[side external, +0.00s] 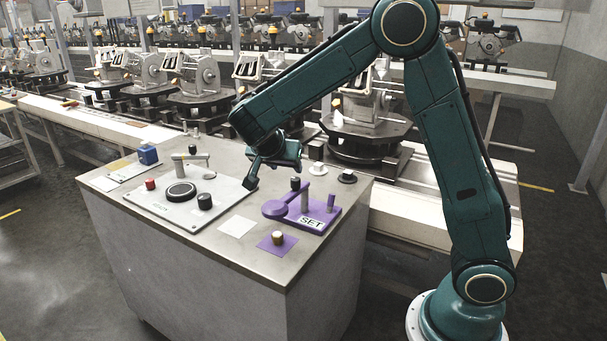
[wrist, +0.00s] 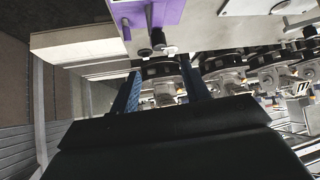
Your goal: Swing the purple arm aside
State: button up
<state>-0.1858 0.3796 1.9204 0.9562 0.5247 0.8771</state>
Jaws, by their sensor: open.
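The purple arm (side external: 288,202) sits on a purple base plate marked SET (side external: 322,217) at the right part of the bench top. It ends in a round purple disc at the left, and a post stands near its other end. My gripper (side external: 254,180) is above the bench, behind and left of the purple arm and apart from it. In the wrist view the two fingers (wrist: 162,78) are spread with nothing held between them. Part of the purple plate (wrist: 153,12) shows at the top there; the arm itself cannot be made out.
A grey panel (side external: 160,208) with knobs and a metal lever lies left of my gripper. A blue block (side external: 148,154) stands at the far left. A tan knob (side external: 277,238) sits on a purple square in front. A conveyor (side external: 408,205) with machine fixtures runs behind the bench.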

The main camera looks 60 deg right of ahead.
aim_at(295, 179)
jog(key=x, duration=1.1)
jog(key=shift+d+f, duration=0.15)
jog(key=shift+f, duration=0.1)
jog(key=shift+c, duration=0.5)
grip_shut()
